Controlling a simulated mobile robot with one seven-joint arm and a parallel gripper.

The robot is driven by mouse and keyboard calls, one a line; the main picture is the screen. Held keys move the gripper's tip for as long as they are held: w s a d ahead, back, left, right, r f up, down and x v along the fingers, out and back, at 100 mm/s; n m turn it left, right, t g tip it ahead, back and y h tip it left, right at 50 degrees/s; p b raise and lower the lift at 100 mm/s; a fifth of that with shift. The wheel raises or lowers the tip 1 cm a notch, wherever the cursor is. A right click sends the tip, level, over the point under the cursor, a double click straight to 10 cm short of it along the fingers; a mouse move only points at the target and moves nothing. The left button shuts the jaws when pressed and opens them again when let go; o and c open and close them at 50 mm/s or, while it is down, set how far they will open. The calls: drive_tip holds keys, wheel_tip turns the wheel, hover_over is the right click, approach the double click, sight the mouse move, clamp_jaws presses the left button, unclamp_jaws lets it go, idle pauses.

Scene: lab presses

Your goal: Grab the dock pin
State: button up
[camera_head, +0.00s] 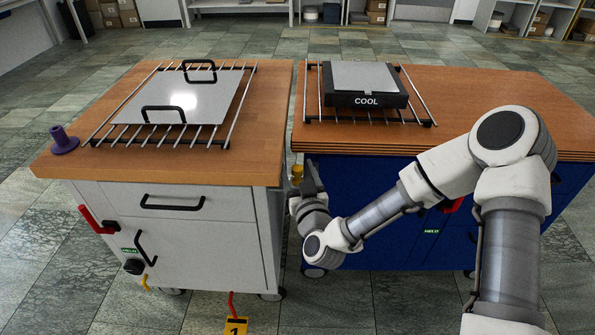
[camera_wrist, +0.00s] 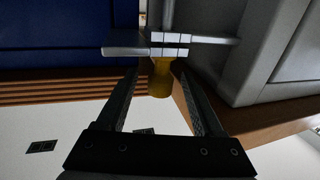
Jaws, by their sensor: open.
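A yellow cylindrical handle, which looks like the dock pin (camera_head: 297,171), shows in the gap between the two carts, near the edges of their wooden tops. My gripper (camera_head: 309,180) is just beside it in the head view and partly hides what is around it. In the wrist view, the yellow dock pin (camera_wrist: 160,78) is between the ends of my two open fingers, below a grey metal bracket with rods (camera_wrist: 168,45). I see dark gaps on either side of it; whether a finger touches it I cannot tell.
The left cart (camera_head: 170,240) bears a rack with a handled metal plate (camera_head: 180,96) and a purple knob (camera_head: 63,140). The blue cart (camera_head: 385,215) bears a black COOL block (camera_head: 366,101) on a rack. Red levers (camera_head: 95,222) stick out from the left cart. The cart gap is narrow.

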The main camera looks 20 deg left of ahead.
clamp_jaws()
idle(0.3)
